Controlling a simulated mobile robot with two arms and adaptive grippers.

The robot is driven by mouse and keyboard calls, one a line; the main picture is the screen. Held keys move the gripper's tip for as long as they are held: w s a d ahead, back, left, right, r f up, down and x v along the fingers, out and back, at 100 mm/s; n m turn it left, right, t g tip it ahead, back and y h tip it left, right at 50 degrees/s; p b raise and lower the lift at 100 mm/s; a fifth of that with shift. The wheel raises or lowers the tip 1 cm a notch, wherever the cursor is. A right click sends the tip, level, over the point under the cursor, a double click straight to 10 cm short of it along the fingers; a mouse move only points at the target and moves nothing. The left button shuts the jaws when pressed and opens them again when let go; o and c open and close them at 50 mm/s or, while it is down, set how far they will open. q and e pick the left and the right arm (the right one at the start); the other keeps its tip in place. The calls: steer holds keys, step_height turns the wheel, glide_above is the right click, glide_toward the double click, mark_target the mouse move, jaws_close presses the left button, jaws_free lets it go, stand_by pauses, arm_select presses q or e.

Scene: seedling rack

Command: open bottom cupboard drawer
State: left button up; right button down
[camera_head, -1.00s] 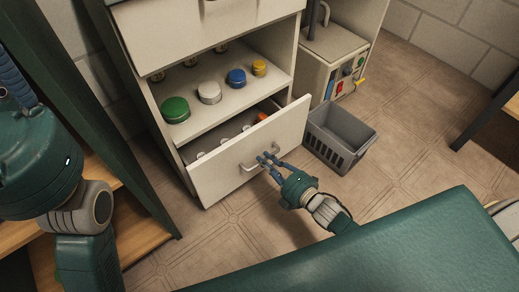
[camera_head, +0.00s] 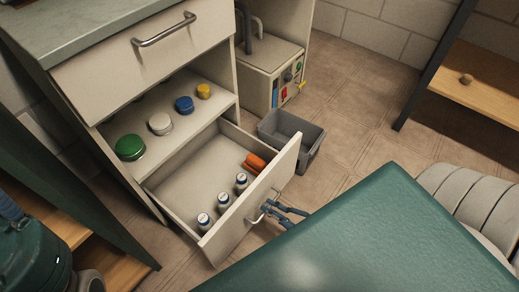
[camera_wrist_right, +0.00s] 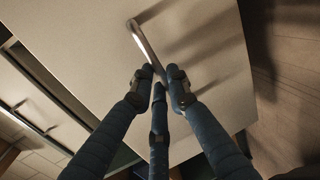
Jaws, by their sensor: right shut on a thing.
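The bottom cupboard drawer (camera_head: 232,232) is pulled well out in the head view, with its inside showing. It holds several small white bottles with dark caps (camera_head: 224,200) and an orange item (camera_head: 255,161). My right gripper (camera_head: 268,208) is at the drawer's front and shut on its metal handle (camera_head: 256,218). In the right wrist view its fingers (camera_wrist_right: 160,80) close around the lower end of the handle (camera_wrist_right: 145,45).
A grey crate (camera_head: 312,157) stands on the floor close behind the drawer front. The shelf above holds green (camera_head: 130,148), white, blue and yellow round containers. The upper drawer (camera_head: 145,55) is shut. Floor is clear right of the crate.

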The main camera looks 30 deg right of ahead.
steer(key=shift+s+d+f+p, duration=0.15)
steer(key=shift+s+d, duration=0.25)
steer(key=shift+s, duration=0.7)
steer(key=shift+s+d+r+p, duration=0.15)
steer(key=shift+s+d, duration=0.25)
steer(key=shift+s, duration=0.7)
steer(key=shift+f, duration=0.1)
steer(key=c, duration=1.7)
jaws_free()
steer(key=v, duration=1.2)
